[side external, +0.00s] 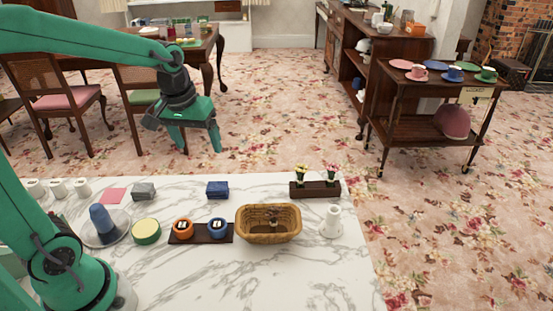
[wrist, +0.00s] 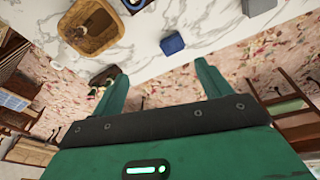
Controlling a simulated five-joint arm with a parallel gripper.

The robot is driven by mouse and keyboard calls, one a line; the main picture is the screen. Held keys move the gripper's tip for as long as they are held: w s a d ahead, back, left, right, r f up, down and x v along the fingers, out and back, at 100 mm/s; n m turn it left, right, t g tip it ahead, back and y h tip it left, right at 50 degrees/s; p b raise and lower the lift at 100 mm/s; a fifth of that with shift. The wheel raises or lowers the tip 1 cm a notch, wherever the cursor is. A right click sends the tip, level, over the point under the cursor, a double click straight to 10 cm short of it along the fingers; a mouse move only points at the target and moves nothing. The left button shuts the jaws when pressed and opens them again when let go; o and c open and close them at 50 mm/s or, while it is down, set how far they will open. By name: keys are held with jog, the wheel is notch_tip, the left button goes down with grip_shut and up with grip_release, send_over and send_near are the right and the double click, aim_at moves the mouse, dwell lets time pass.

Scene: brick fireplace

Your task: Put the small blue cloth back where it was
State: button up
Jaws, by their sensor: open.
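The small blue cloth (side external: 217,190) is a folded dark blue block lying on the white marble table (side external: 290,290), towards its back edge. It also shows in the wrist view (wrist: 172,44), lying apart from other things. My gripper (side external: 200,145) is up in the air behind and above the cloth, clear of it. Its two green fingers are spread apart with nothing between them, as the wrist view (wrist: 160,72) shows too.
A wicker basket (side external: 268,236) with something dark inside stands in front of the cloth. A flower planter (side external: 315,189) is right of it; a grey folded cloth (side external: 143,191) and flat pink cloth (side external: 112,196) are left. A dark board (side external: 200,240) holds orange and blue round items.

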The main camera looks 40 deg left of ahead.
jog(key=s+d+r+m+t, duration=0.1)
jog(key=s+d+r+m, duration=0.1)
jog(key=s, duration=0.4)
jog(key=s+d+r+m+t, duration=0.1)
jog(key=s+d+m+t, duration=0.1)
jog(key=s, duration=0.3)
jog(key=shift+s+d+r+m, duration=0.3)
jog(key=shift+s+r+m, duration=0.1)
jog(key=shift+m, duration=0.3)
